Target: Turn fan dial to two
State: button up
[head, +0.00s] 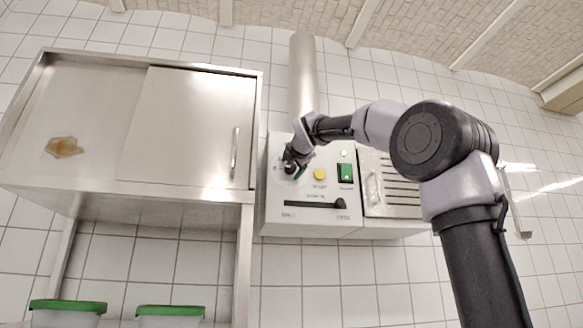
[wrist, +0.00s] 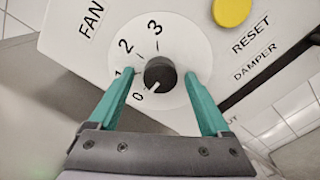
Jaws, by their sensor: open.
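The fan dial (wrist: 160,76) is a round black knob on a white disc marked 0, 1, 2 and 3, with the word FAN beside it. A white mark on its lower left edge points roughly toward 0. My gripper (wrist: 159,72) is open, with one teal finger on each side of the dial. Small gaps seem to show between the fingers and the knob; whether either finger touches it I cannot tell. In the head view my gripper (head: 293,170) is at the upper left of the control box (head: 310,218) and mostly hides the dial.
A yellow reset button (head: 319,174), a green switch (head: 345,173) and a damper slider (head: 340,203) share the panel. A louvred metal box (head: 393,209) adjoins it on the right. A steel cabinet (head: 190,130) stands close on the left. A duct (head: 302,75) rises behind.

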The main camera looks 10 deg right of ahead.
grip_shut()
jog(key=shift+m, duration=0.4)
jog(key=m, duration=0.3)
jog(key=shift+w+m, duration=0.1)
jog(key=shift+m, duration=0.3)
jog(key=m, duration=0.9)
jog(key=shift+m, duration=2)
